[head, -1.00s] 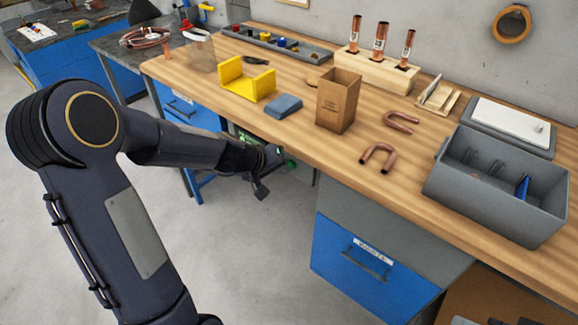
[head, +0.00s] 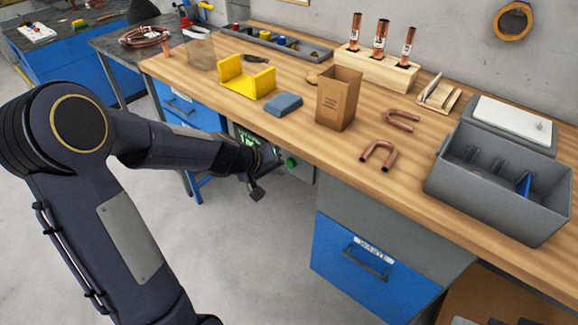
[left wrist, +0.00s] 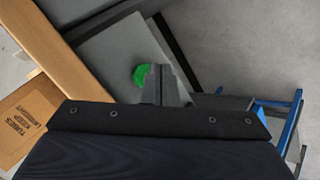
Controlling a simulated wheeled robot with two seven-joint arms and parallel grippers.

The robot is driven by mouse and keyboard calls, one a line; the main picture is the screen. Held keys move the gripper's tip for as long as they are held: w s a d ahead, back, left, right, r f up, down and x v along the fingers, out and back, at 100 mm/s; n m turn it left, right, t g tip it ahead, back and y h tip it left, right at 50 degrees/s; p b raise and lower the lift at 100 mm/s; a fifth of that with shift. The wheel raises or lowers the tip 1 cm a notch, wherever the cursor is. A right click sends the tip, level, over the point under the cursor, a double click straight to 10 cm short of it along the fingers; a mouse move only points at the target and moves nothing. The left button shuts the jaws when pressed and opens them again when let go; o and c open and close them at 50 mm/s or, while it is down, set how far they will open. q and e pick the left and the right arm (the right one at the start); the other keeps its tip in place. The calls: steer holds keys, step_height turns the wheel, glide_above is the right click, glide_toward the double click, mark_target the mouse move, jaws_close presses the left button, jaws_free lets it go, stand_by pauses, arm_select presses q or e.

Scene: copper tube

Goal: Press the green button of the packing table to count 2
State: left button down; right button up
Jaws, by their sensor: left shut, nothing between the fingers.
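The green button (head: 291,162) is on a grey box under the front edge of the packing table (head: 225,110). In the left wrist view the round green button (left wrist: 140,75) shows just left of my shut fingers, which partly cover it. My left gripper (head: 276,162) is shut and empty, close beside the button in the head view. Whether they touch cannot be told. A small green-lit display (head: 246,138) shows behind my left wrist; its count is too small to read. My right gripper is not in view.
On the table stand a cardboard box (head: 338,100), a yellow holder (head: 247,78), bent copper tubes (head: 379,156) and a grey bin (head: 500,190). A blue waste drawer (head: 365,265) is below, right of the button. The floor in front is clear.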

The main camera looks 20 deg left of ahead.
arm_select(q)
steer(key=shift+s, duration=0.15)
steer(key=s, duration=0.1)
steer(key=s+a+b, duration=0.1)
steer(key=s, duration=0.1)
steer(key=s+b, duration=0.1)
steer(key=shift+s+a, duration=0.35)
steer(key=shift+s, duration=0.05)
stand_by(2.5)
